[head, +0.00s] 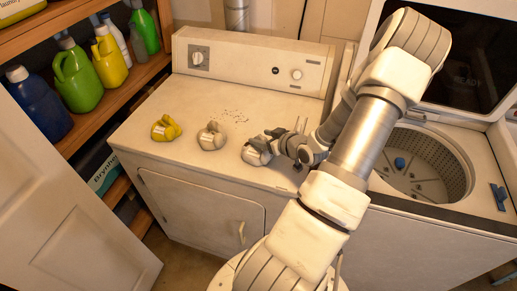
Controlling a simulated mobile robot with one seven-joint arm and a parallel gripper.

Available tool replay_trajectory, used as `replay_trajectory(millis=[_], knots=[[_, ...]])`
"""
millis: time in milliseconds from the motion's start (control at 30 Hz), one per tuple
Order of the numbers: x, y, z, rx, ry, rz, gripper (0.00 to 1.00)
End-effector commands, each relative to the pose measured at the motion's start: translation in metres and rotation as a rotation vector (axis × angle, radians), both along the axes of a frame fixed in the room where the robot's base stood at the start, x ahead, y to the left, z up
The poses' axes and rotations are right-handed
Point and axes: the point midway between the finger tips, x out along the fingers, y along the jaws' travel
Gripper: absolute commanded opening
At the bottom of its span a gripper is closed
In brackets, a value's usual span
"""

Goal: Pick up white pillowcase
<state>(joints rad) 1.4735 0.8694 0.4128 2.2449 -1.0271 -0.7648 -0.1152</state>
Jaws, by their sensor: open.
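Three small bundled items sit in a row on the flat top of the white dryer (150,105). The left one is a yellow bundle (166,128). The middle one is a pale, off-white bundle (211,136). The right one is a whitish bundle (255,154), partly hidden by my gripper. Which pale bundle is the white pillowcase, I cannot tell for certain. My gripper (267,141) is open, with its dark fingers at the right bundle. Whether they touch it or sit around it is unclear at this size.
An open top-loading washer (480,150) stands right of the dryer, with a blue item (400,163) in its drum and another blue item (499,194) on its right rim. Wooden shelves (90,115) with several bottles stand at left, beside a white panelled door (70,225).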

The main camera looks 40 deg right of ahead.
Motion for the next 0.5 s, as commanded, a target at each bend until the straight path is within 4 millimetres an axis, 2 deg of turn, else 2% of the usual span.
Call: replay_trajectory(millis=[33,67,400,500], knots=[[-0.0002,0.0000,0.0001,0.000,0.000,0.000,0.66],[-0.0002,0.0000,0.0001,0.000,0.000,0.000,0.60],[-0.0005,0.0001,0.0002,0.000,0.000,0.000,0.00],[-0.0005,0.0001,0.0002,0.000,0.000,0.000,0.00]])
